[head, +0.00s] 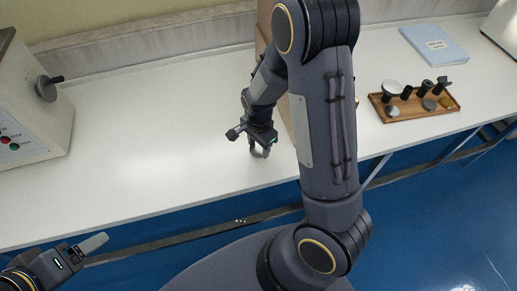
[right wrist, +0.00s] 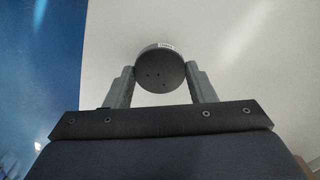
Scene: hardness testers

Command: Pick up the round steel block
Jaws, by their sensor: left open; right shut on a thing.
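The round steel block (right wrist: 160,74) is a dark grey disc with small dents on its face and a pale label on its rim. In the right wrist view it sits between the two fingers of my right gripper (head: 259,152), which is shut on it. In the head view this gripper is over the white bench, left of my large arm links; the block is too small there to make out clearly. I cannot tell whether the block touches the bench. My left gripper (head: 92,244) is open and empty at the lower left, off the bench's front edge.
A wooden tray (head: 462,110) with several small dark and metal parts stands on the right of the white bench (head: 150,130). A blue booklet (head: 435,44) lies behind it. A pale machine with a knob (head: 20,105) stands at the left. The bench between is clear.

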